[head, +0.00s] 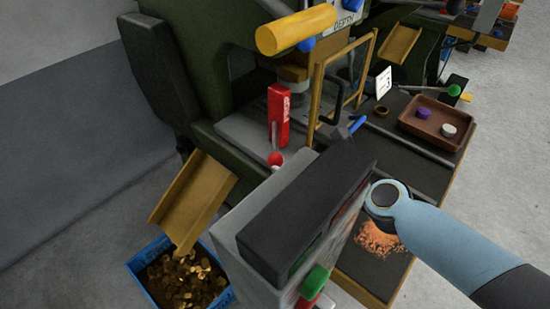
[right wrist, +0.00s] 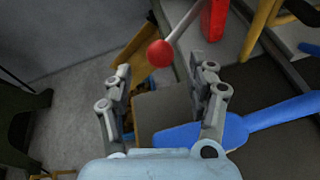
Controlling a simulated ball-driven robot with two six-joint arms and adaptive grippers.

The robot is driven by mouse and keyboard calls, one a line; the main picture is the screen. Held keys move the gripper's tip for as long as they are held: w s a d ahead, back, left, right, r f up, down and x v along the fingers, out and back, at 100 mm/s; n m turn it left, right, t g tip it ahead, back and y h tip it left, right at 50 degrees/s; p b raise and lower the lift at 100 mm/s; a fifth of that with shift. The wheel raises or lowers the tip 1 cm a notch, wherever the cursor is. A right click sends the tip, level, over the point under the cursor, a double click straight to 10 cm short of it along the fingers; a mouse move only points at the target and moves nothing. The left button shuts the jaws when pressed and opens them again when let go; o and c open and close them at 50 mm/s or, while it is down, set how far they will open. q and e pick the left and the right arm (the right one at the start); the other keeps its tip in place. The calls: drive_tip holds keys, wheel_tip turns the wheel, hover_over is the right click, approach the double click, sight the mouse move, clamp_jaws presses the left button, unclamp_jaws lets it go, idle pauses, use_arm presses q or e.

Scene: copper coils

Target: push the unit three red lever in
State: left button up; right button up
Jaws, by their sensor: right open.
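The red lever shows in the head view as a round red knob (head: 275,158) on a thin rod, beside the press bed and above the dark-topped control box. In the right wrist view its red ball (right wrist: 160,53) is large and close, its pale rod rising to the upper right. My right gripper (right wrist: 165,75) is open and empty, the ball lying between and just beyond its fingertips as seen there; I cannot tell whether they touch. In the head view my right arm comes in from the right, and its gripper is hidden behind the control box. My left gripper is not in view.
The control box (head: 305,220) with green and red buttons stands in front. A red upright block (head: 279,117), yellow guard frame (head: 318,90), chute (head: 190,200) and blue scrap bin (head: 150,290) surround the knob.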

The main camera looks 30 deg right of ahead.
sight(281, 162)
drive_tip(key=b+x, duration=0.1)
drive_tip(key=x, duration=0.4)
drive_tip(key=shift+w+f, duration=0.2)
drive_tip(key=shift+w+a+f, duration=0.1)
drive_tip(key=shift+w, duration=0.15)
drive_tip(key=c, duration=0.4)
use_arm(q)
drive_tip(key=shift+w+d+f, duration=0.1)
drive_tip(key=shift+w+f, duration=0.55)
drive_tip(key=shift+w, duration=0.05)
use_arm(e)
clamp_jaws()
